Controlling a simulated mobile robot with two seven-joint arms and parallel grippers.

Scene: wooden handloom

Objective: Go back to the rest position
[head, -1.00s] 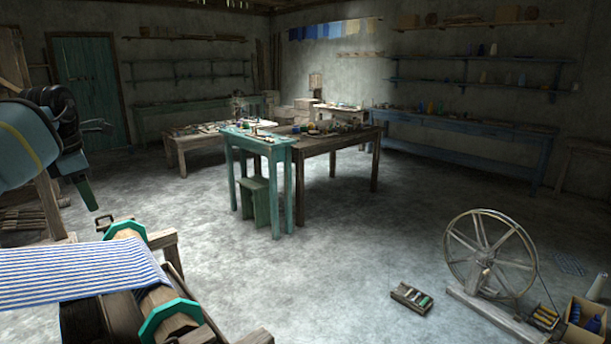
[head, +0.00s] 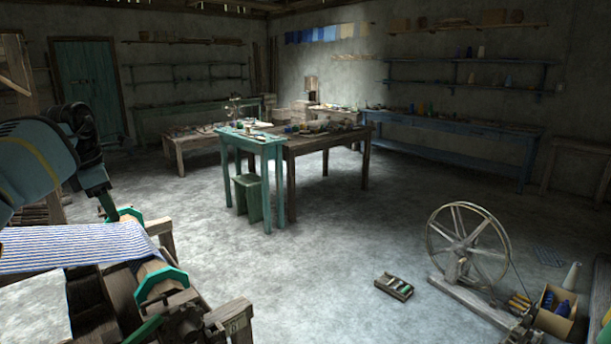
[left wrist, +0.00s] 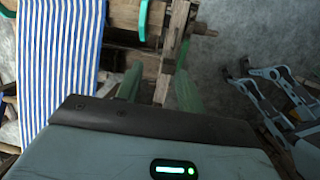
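My left gripper (head: 107,205) hangs from my left arm at the left edge of the head view, close to the far teal collar of the loom's beam. The left wrist view shows its two green fingers (left wrist: 158,88) apart, with nothing held between them. Loom wood shows beyond them. The blue-and-white striped cloth (head: 75,247) lies over the loom, and in the wrist view the striped cloth (left wrist: 60,70) runs left of the fingers. Jointed grey-blue parts show at the right of the wrist view; I cannot tell whether they are my right gripper.
The loom's wooden frame (head: 235,315) fills the lower left. A green table (head: 250,142) with a stool (head: 248,197) stands mid-room. A spinning wheel (head: 468,245), a small spool tray (head: 394,286) and a box (head: 557,312) are on the right. Open floor lies between.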

